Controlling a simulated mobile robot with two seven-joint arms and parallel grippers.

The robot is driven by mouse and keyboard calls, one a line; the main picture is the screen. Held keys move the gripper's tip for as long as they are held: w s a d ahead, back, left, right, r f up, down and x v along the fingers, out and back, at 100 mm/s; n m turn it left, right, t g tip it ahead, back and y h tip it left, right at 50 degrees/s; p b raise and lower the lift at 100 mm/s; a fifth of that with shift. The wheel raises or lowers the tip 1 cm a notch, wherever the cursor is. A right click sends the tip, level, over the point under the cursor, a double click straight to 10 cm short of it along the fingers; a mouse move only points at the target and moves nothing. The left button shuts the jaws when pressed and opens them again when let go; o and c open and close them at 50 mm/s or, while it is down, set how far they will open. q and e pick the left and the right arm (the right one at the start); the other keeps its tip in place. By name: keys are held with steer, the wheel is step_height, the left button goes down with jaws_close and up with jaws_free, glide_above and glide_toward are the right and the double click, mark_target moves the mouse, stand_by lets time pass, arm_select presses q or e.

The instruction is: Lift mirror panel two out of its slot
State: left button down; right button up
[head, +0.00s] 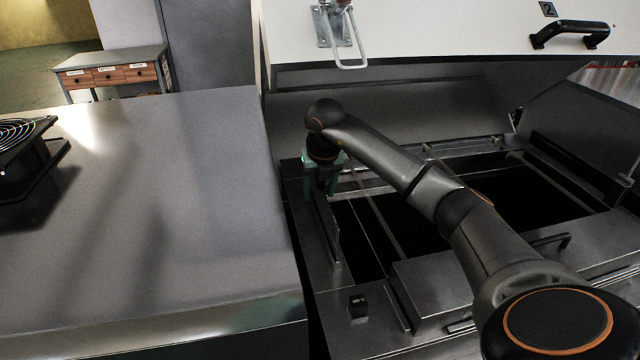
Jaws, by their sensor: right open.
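My right arm reaches across the open bay from the lower right. My right gripper (324,182) is at the bay's left side, pointing down, with its jaws open. A thin upright plate (328,228) stands just below and in front of the gripper along the bay's left edge. It may be a mirror panel, but I cannot read any number on it. The fingertips are small and partly dark, so I cannot tell whether they touch the plate. My left gripper is not in view.
A raised white lid (450,32) marked 2, with a black handle (570,34), hangs above the bay. A wide metal counter (150,210) fills the left, with a black fan (25,155) on it. A small black labelled block (358,305) sits on the bay's front ledge.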

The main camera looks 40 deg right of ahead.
jaws_close()
stand_by(0.4)
stand_by(0.9)
stand_by(0.5)
